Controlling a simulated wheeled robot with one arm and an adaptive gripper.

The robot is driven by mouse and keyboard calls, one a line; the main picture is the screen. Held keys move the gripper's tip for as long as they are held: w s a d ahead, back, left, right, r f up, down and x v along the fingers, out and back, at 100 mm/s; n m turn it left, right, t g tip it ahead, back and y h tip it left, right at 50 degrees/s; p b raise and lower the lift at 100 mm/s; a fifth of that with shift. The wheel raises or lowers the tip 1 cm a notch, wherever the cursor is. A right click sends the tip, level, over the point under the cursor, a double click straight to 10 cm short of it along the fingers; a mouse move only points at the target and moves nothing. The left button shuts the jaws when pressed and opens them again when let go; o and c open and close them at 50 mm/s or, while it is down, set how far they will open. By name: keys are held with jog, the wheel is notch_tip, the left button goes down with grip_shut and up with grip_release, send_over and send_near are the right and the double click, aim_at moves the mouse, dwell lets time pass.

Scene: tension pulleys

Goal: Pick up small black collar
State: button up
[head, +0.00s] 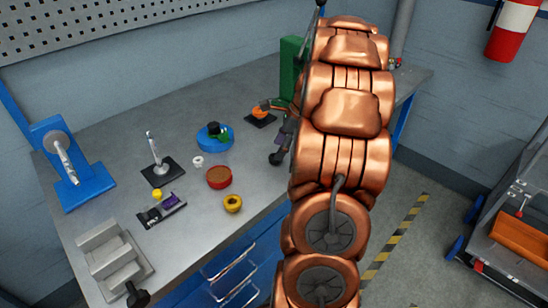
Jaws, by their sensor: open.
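I cannot tell for sure which piece is the small black collar. A small black piece (213,127) sits on a blue disc (204,139) with a green part beside it. Other small black pieces (153,214) lie with a purple part on a dark tray (174,215) nearer the front. My gripper (277,157) is dark, partly hidden by my copper arm, and hangs over the right part of the bench. It is open, to the right of the blue disc and apart from it. I see nothing held in it.
The grey workbench (115,133) also holds a brown-red round part (219,177), a yellow ring (233,204), a white ring (198,161), a post on a black base (160,173), a blue stand (82,191) and a grey stepped block (112,262). The back left is clear.

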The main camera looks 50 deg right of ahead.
jog(key=shift+p+x, duration=0.3)
jog(key=shift+x, duration=1.3)
jog(key=shift+c, duration=0.3)
jog(key=c, duration=0.9)
